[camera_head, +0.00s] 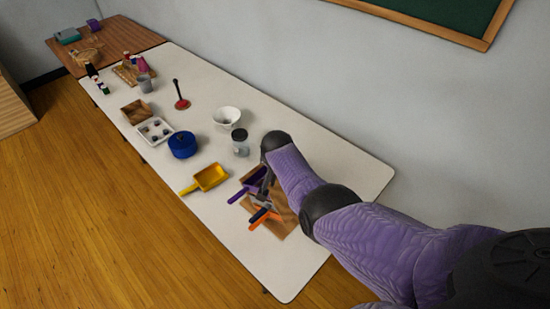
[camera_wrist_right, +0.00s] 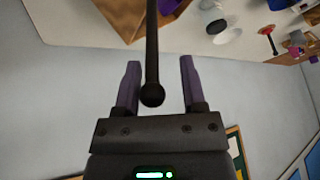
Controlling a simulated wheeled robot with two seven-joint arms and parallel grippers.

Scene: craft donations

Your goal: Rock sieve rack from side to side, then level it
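I cannot tell for sure which thing is the sieve rack; a wooden tray (camera_head: 283,222) near the table's right end is the likeliest. Long purple (camera_head: 238,196) and orange (camera_head: 262,220) pieces lie at its left side. My right arm reaches over it, and its hand is partly hidden there. In the right wrist view my right gripper (camera_wrist_right: 158,88) has its two purple fingers apart. A dark rod with a round knob (camera_wrist_right: 152,94) shows between them, with gaps on both sides. A brown wooden piece (camera_wrist_right: 122,15) shows behind the rod. My left gripper is not in view.
A yellow scoop (camera_head: 210,177), a jar (camera_head: 240,143), a white bowl (camera_head: 227,117), a blue round container (camera_head: 182,145) and a white tray (camera_head: 147,124) stand left of the wooden tray. The white table's (camera_head: 290,270) front right corner is bare. A wall runs behind.

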